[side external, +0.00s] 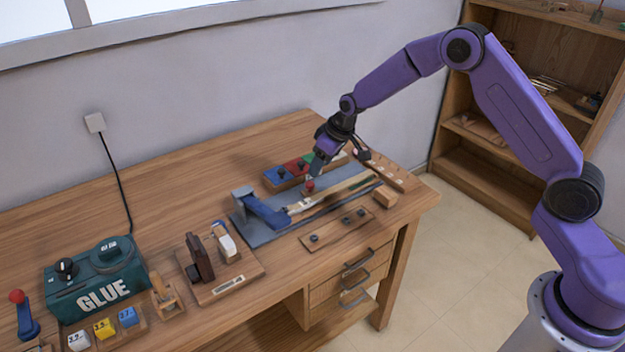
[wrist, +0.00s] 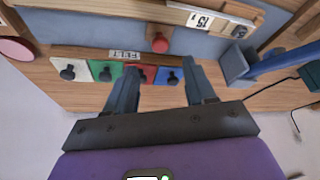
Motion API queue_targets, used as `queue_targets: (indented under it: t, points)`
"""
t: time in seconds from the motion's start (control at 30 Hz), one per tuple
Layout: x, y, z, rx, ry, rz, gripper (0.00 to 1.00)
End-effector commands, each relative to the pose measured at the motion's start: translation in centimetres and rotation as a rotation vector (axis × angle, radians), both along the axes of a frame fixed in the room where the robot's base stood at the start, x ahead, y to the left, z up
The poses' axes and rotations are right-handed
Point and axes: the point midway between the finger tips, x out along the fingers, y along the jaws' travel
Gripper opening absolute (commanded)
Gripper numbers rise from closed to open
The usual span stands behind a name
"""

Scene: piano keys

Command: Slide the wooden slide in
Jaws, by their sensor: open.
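A small wooden piece with a red knob (wrist: 160,43) lies on the blue-grey board (side external: 262,235), between the wooden key bar and the FELT rack in the wrist view; it looks like the wooden slide. Its red knob also shows in the side view (side external: 309,186). The long pale wooden key bar (side external: 340,192) lies along the board, with a number label (wrist: 203,20) in the wrist view. My gripper (wrist: 160,72) is open and empty, pointing down above the FELT rack side of the board. The red knob appears just beyond its fingertips; I cannot tell the exact height gap.
The FELT rack (wrist: 112,54) has white, green, red and blue blocks with black knobs. A blue clamp (side external: 262,210) stands at the board's left end. A wooden strip with dark knobs (side external: 338,232) lies in front. A green GLUE box (side external: 97,283) is far left.

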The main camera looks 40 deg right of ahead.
Motion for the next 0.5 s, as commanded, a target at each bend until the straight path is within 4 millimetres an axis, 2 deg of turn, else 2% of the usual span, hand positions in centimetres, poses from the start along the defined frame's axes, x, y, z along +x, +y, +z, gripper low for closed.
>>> queue_targets:
  t: [0.3,0.5]
  points:
    - [1.7,0.7,-4.7,-0.001,0.002,0.001,0.55]
    - [2.4,1.0,-6.5,0.000,0.001,0.000,0.55]
